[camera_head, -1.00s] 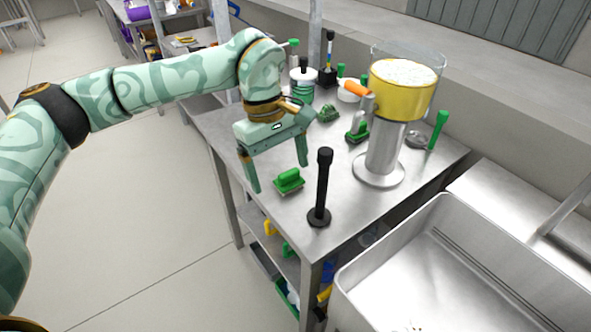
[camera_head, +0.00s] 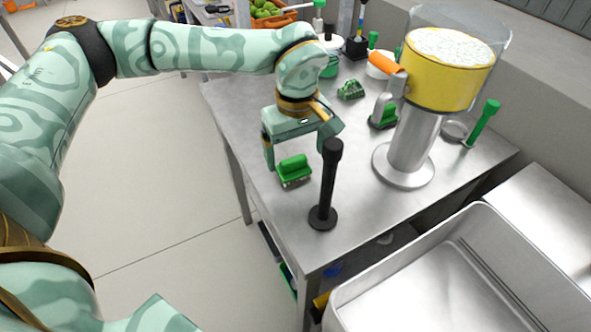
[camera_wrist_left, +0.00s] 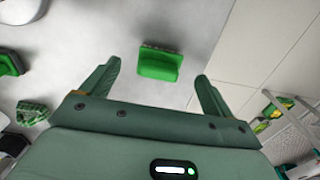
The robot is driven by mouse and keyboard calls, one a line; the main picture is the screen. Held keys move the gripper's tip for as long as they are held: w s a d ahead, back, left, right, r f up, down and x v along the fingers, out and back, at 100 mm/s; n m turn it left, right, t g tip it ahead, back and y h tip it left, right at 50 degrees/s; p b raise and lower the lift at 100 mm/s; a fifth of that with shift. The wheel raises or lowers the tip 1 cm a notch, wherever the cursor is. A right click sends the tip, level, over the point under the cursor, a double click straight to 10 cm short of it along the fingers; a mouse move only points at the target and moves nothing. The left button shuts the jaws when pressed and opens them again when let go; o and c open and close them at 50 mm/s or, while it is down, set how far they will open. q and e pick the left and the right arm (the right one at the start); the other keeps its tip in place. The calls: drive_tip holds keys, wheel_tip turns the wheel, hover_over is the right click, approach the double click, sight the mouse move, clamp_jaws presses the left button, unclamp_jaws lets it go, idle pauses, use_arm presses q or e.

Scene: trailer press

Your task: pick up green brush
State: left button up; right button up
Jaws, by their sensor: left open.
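The green brush (camera_head: 295,168), a small block with a green top and a paler lower edge, lies on the steel table (camera_head: 260,205) near its left edge. My left gripper (camera_head: 297,158) is open above and just behind it, fingers pointing down. In the left wrist view the green brush (camera_wrist_left: 160,64) shows ahead, between the two spread fingertips of the left gripper (camera_wrist_left: 159,70), with clear space on both sides. Nothing is held. My right gripper is not in view.
A black upright tamper-like post (camera_head: 327,185) stands close to the right of the brush. A yellow-and-clear hopper (camera_head: 450,75) on a metal stand is further right. More green items (camera_head: 351,89) sit behind. A steel sink (camera_head: 440,290) is at front right.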

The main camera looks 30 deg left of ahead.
sight(295, 161)
use_arm(q)
drive_tip(key=f+b, duration=0.2)
drive_tip(key=f, duration=0.3)
drive_tip(key=shift+w+a+b, duration=0.1)
drive_tip(key=shift+a+b, duration=0.25)
drive_tip(key=shift+b, duration=0.05)
drive_tip(key=shift+f, duration=0.3)
drive_tip(key=shift+r, duration=0.2)
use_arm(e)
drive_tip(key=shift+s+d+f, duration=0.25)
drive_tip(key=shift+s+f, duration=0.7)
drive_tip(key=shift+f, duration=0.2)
use_arm(q)
drive_tip(key=c, duration=1.1)
drive_tip(key=shift+o, duration=0.2)
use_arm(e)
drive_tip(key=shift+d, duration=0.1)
use_arm(q)
drive_tip(key=shift+r, duration=0.1)
